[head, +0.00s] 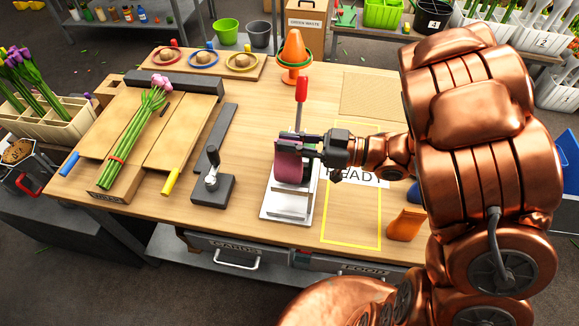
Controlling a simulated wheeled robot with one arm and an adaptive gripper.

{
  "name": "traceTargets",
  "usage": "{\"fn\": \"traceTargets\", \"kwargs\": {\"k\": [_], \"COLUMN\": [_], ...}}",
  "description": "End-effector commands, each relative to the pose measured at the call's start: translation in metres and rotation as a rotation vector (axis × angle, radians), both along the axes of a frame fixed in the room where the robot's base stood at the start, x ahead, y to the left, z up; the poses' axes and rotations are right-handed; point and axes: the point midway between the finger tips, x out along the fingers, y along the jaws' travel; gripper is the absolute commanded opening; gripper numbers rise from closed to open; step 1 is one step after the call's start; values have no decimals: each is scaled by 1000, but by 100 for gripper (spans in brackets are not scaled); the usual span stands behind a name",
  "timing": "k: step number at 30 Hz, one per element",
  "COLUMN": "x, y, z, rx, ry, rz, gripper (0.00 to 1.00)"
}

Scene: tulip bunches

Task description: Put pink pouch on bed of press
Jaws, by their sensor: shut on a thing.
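The pink pouch (288,168) hangs upright from my gripper (305,145), which is shut on its top edge. The pouch is over the press (290,206), which has a pale metal base and a red-handled lever (301,88) rising behind. I cannot tell whether the pouch's lower edge touches the press bed. The pouch and gripper hide the back part of the press. My arm comes in from the right.
A yellow-outlined area (350,240) marked READY lies right of the press, with an orange pouch (405,224) beyond it. A grey block with a lever (212,188) stands left. Tied tulips (133,135) lie on a wooden board. An orange cone (294,50) stands behind.

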Motion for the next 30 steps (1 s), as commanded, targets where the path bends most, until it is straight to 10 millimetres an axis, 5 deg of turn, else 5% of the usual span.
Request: {"fn": "traceTargets", "kwargs": {"k": [15, 30], "x": [0, -1], "y": [1, 1], "z": [-52, -73], "rx": [1, 2], "ry": [3, 4], "rz": [2, 2], "gripper": [0, 0]}}
